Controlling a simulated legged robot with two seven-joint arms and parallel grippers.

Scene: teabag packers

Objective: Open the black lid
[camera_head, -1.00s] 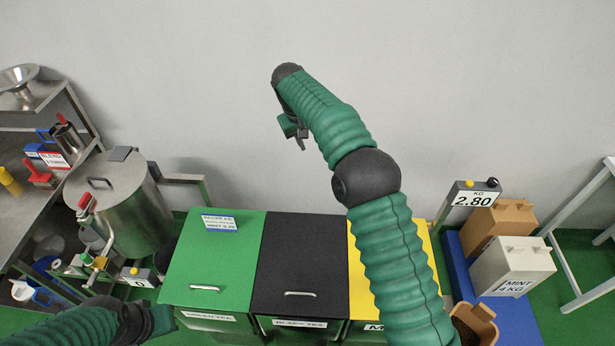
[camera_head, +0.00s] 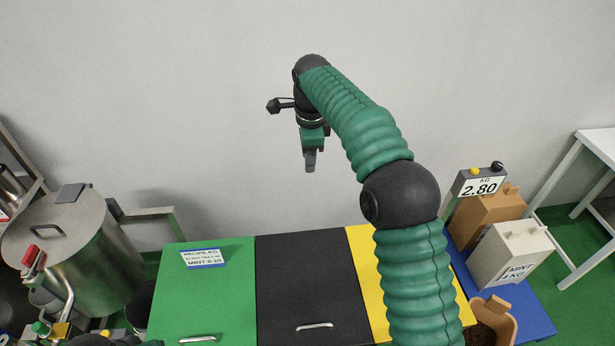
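The black lid (camera_head: 308,275) lies flat and closed between a green lid and a yellow lid. Its silver handle (camera_head: 314,326) is near its front edge, at the bottom of the view. My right gripper (camera_head: 311,165) hangs fingers down, high over the back of the black lid and apart from it. Its fingers are seen nearly edge-on, so I cannot tell whether they are open. No object shows in it. My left gripper is not clearly seen.
The green lid (camera_head: 220,287) carries a recipe card (camera_head: 203,258). The yellow lid (camera_head: 366,262) is partly behind my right arm. A steel pot (camera_head: 75,255) stands at left. Boxes (camera_head: 508,254) and a scale display (camera_head: 480,186) are at right.

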